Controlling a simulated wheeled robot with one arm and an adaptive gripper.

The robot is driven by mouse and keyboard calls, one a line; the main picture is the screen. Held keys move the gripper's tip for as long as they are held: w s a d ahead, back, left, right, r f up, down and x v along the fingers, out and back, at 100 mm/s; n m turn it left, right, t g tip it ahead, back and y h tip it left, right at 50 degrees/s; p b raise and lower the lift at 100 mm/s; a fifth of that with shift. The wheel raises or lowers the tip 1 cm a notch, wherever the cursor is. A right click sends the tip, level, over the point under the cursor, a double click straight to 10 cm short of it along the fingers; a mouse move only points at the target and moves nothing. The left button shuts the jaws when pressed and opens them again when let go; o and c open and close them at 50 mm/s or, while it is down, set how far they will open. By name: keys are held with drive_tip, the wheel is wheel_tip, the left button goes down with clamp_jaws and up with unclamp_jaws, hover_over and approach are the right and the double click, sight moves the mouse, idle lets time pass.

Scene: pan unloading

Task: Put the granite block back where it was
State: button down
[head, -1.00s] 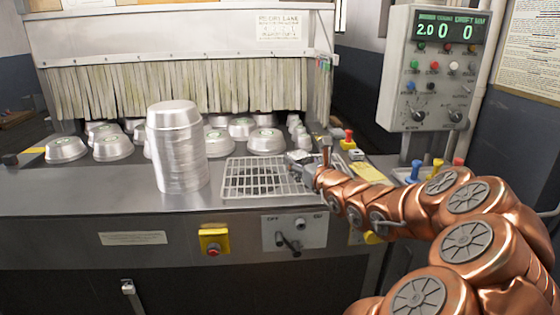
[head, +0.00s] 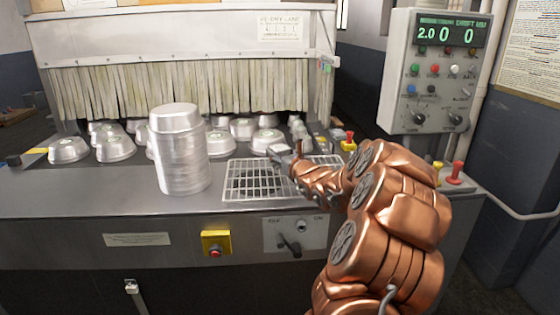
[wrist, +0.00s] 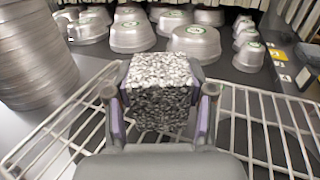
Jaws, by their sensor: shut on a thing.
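The granite block (wrist: 160,88) is a speckled grey and white cube. In the wrist view it sits between the two fingers of my gripper (wrist: 160,100), which is shut on it. In the head view my gripper (head: 290,155) is above the wire rack (head: 240,192), near its far edge and right of the pan stack. The block (head: 279,150) shows there as a small grey shape at the gripper's tip. The wire rack also shows under the gripper in the wrist view (wrist: 245,128). Whether the block touches anything below is hidden.
A tall stack of metal pans (head: 182,155) stands just left of the rack. Several upturned pans (head: 221,143) lie behind, before the strip curtain (head: 190,88). A control box (head: 436,75) hangs at the right. Bare steel deck (head: 90,205) lies at the front left.

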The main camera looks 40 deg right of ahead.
drive_tip(key=shift+f, duration=1.4)
drive_tip(key=shift+f, duration=0.15)
drive_tip(key=shift+c, duration=2)
unclamp_jaws()
drive_tip(key=shift+s, duration=0.1)
drive_tip(key=shift+r+p, duration=0.25)
drive_tip(key=shift+p, duration=0.1)
drive_tip(key=b+v, duration=0.1)
drive_tip(key=v, duration=0.4)
drive_tip(key=b+v, duration=0.1)
drive_tip(key=v, duration=0.4)
drive_tip(key=shift+s+f, duration=0.2)
drive_tip(key=shift+s, duration=0.2)
drive_tip(key=shift+s+a, duration=0.2)
drive_tip(key=shift+s, duration=0.35)
